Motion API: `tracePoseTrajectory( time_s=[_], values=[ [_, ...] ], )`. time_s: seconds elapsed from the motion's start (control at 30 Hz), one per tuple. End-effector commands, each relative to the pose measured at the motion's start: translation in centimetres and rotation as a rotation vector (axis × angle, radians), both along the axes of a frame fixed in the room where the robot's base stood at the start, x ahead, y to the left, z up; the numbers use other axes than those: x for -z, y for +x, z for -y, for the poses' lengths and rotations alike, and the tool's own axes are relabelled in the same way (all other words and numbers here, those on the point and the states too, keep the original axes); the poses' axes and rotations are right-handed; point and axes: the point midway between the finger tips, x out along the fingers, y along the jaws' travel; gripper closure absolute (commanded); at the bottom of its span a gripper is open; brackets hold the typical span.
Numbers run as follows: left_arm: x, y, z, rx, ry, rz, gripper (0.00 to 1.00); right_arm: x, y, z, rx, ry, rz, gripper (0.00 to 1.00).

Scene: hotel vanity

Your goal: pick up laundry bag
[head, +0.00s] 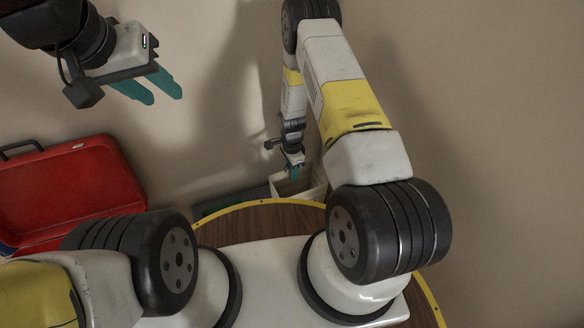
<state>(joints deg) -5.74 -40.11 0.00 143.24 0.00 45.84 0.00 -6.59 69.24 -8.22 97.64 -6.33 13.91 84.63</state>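I cannot make out a laundry bag for certain in the head view. My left gripper (165,96) is at the upper left, high up, with its two teal fingers apart and nothing between them. My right gripper (294,173) is farther off near the centre, pointing down at a pale open-topped container (314,190). Its teal fingers are small and overlap, so their opening and anything between them cannot be told. What is inside the container is mostly hidden.
An open red suitcase (75,190) with a black handle lies at the left. A dark, low, flat object (232,199) sits left of the pale container. A plain beige surface fills the back and right. My own base and arms cover the lower middle.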

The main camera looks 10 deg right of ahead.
Motion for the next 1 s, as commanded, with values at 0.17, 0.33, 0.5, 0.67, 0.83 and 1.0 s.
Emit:
tracePoseTrajectory(
  time_s=[0.17, 0.33, 0.5, 0.67, 0.83, 1.0],
  values=[
    [0.00, 0.00, 0.00, 0.000, 0.000, 0.000, 0.64, -0.02, -0.02, 0.01, 0.000, 0.000, -0.001, 1.00],
    [0.00, 0.00, 0.00, 0.000, 0.000, 0.000, 0.64, -0.03, -0.02, 0.00, -0.001, 0.000, -0.001, 1.00],
    [0.00, 0.00, 0.00, 0.000, 0.000, 0.000, 0.64, -0.03, -0.03, 0.01, -0.001, 0.000, -0.001, 1.00],
    [0.00, 0.00, 0.00, 0.000, 0.000, 0.000, 0.64, -0.04, -0.02, 0.01, -0.001, 0.000, -0.001, 1.00],
    [0.00, 0.00, 0.00, 0.000, 0.000, 0.000, 0.64, -0.04, -0.02, 0.01, -0.001, 0.000, -0.001, 1.00],
    [0.00, 0.00, 0.00, 0.000, 0.000, 0.000, 0.64, -0.04, -0.02, 0.00, -0.001, 0.000, -0.001, 1.00]
  ],
)
